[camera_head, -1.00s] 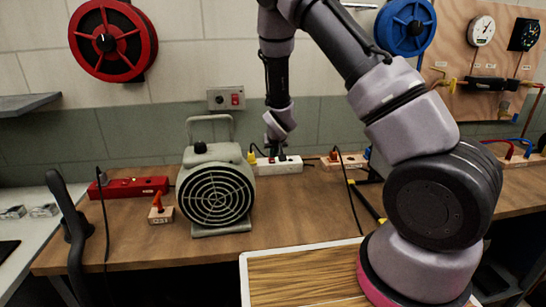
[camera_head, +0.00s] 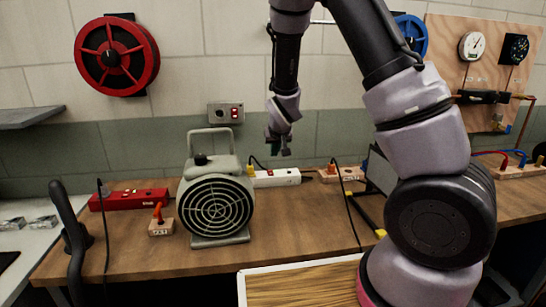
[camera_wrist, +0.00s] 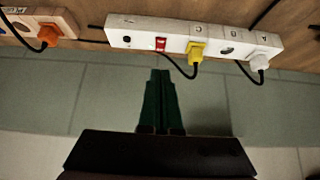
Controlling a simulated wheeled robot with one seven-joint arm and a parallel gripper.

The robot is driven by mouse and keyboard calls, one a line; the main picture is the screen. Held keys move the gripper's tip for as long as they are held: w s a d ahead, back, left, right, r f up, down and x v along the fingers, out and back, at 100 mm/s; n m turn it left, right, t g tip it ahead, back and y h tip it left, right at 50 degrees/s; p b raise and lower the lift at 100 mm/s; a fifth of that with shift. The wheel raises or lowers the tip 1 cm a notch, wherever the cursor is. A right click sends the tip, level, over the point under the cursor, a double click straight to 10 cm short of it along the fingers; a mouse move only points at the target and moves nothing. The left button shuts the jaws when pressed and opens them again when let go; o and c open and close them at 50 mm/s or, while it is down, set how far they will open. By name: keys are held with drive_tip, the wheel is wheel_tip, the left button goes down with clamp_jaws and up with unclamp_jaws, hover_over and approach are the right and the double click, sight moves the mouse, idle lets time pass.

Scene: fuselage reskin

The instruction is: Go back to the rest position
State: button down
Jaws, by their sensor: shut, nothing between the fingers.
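My gripper (camera_head: 279,148) hangs in the air above the workbench, apart from the white power strip (camera_head: 285,177). In the wrist view its two dark green fingers (camera_wrist: 161,75) are together, with nothing between them. The white power strip (camera_wrist: 150,34) lies beyond the fingertips in that view, with a red switch, a yellow plug (camera_wrist: 195,52) and a white plug (camera_wrist: 261,61) in it. My arm crosses the right half of the head view.
A grey-green fan heater (camera_head: 215,205) stands left of my gripper. A red power strip (camera_head: 130,198) and a wooden block with an orange plug (camera_head: 160,222) are further left. A wooden block (camera_head: 340,174) with an orange plug sits right of the white strip. A red reel (camera_head: 116,57) hangs on the wall.

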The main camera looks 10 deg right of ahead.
drive_tip(key=shift+s+r, duration=0.4)
drive_tip(key=shift+s, duration=0.2)
drive_tip(key=s+d+r+m+y, duration=0.1)
drive_tip(key=s+d+r+m, duration=0.1)
drive_tip(key=s+d+r, duration=0.5)
drive_tip(key=s+d+r+m+y, duration=0.1)
drive_tip(key=s+r, duration=0.4)
drive_tip(key=r, duration=0.7)
drive_tip(key=s+d+r, duration=0.1)
drive_tip(key=s+r, duration=0.3)
drive_tip(key=s, duration=0.4)
drive_tip(key=s+d+r+m, duration=0.1)
drive_tip(key=s+r, duration=0.3)
drive_tip(key=s, duration=0.4)
drive_tip(key=shift+s, duration=0.3)
drive_tip(key=shift+d, duration=0.1)
